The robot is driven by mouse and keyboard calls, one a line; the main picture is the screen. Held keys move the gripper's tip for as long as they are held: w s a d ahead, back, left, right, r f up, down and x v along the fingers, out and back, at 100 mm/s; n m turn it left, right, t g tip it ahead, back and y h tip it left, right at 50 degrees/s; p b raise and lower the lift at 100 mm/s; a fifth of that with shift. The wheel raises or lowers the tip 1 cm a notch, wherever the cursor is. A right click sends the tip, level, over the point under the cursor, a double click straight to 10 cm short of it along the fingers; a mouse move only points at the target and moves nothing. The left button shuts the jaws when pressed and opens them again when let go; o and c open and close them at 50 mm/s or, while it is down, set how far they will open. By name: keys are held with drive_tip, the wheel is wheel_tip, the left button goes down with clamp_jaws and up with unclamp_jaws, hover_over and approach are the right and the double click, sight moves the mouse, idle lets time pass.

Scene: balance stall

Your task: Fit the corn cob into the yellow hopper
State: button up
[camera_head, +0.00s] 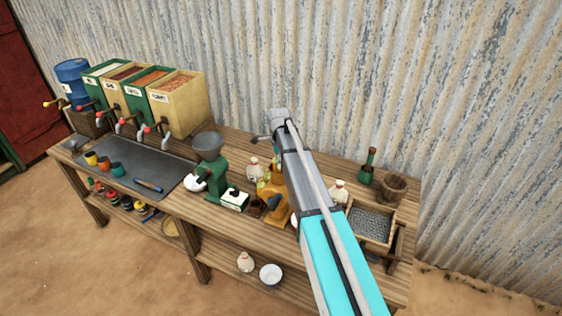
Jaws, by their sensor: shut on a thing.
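The yellow hopper (273,207) is part of an orange-yellow machine on the bench, right of the green grinder. My forearm crosses in front of its right side. My gripper (276,167) hangs down behind my forearm, just above the machine, and is largely hidden. It is shut on what seems to be the corn cob, a small yellow and green patch (265,182) at the top of the machine. The view is too small to tell whether the cob is inside the hopper opening or above it.
The green grinder (209,168) and a white-topped box (234,200) stand close on the left. White bottles (254,168) stand near the machine. A dark green bottle (368,166), a wooden mortar (390,188) and a gravel tray (370,224) are at the right.

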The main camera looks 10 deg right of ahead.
drive_tip(key=shift+f+b, duration=0.95)
drive_tip(key=shift+f, duration=0.1)
idle(0.4)
drive_tip(key=o, duration=1.2)
drive_tip(key=shift+o, duration=0.6)
drive_tip(key=shift+r, duration=0.2)
drive_tip(key=shift+w+r+p, duration=0.1)
drive_tip(key=shift+r+p, duration=3.25)
drive_tip(key=shift+p, duration=0.15)
drive_tip(key=shift+f, duration=0.1)
